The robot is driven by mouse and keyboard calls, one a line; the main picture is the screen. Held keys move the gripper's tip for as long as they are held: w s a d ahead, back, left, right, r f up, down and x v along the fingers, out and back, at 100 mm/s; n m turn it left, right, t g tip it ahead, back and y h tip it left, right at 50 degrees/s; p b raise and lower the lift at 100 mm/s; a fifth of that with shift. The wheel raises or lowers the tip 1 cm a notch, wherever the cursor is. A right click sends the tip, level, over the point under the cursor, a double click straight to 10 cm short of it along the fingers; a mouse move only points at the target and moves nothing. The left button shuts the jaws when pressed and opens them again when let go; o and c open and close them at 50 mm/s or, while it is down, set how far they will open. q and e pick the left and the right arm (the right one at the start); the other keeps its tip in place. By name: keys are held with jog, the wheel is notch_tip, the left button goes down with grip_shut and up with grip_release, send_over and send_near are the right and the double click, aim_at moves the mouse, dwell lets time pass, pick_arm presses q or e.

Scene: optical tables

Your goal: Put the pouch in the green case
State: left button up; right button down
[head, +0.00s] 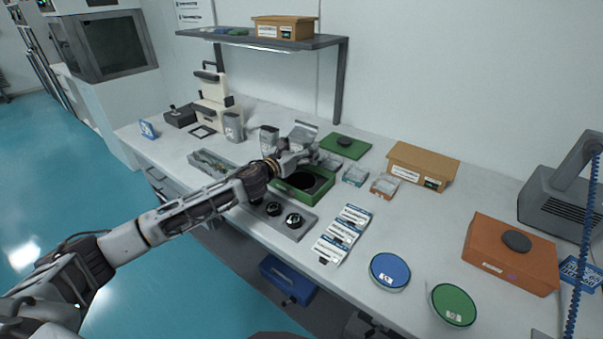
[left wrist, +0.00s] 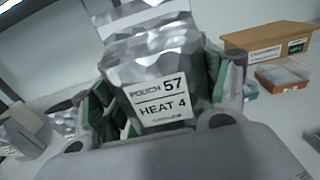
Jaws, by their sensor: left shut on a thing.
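My left gripper (head: 297,152) is shut on a silver foil pouch (head: 303,131), which sticks up from between the fingers. In the left wrist view the pouch (left wrist: 158,85) fills the middle, with a label reading "POUCH 57, HEAT 4", and the green-lined fingers (left wrist: 160,100) are on both sides of it. The green case (head: 318,193) stands open on the table, its dark round inside showing. My gripper is at the case's far side in the head view, and my wrist covers part of its left end. Their height gap cannot be told. My right gripper is not in view.
More silver pouches (head: 234,127) stand to the left. Small clear boxes (head: 385,185), a cardboard box (head: 421,167), and a grey tray (head: 293,234) with dark round pieces are nearby. White cards (head: 342,234) lie in front.

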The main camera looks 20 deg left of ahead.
pick_arm(q)
notch_tip(320, 180, down, 4)
jog(key=shift+f+b, duration=0.15)
jog(key=shift+b, duration=0.45)
jog(key=shift+f, duration=0.8)
notch_tip(320, 180, down, 3)
jog(key=shift+r+b, duration=0.15)
jog(key=shift+b, duration=0.45)
jog(key=o, duration=0.9)
jog(key=shift+f, duration=0.2)
jog(key=shift+c, duration=0.2)
jog(key=shift+o, duration=1.7)
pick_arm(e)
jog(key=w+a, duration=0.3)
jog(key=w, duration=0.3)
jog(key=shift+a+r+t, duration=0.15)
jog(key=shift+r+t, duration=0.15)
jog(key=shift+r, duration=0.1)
pick_arm(q)
jog(key=shift+r, duration=0.2)
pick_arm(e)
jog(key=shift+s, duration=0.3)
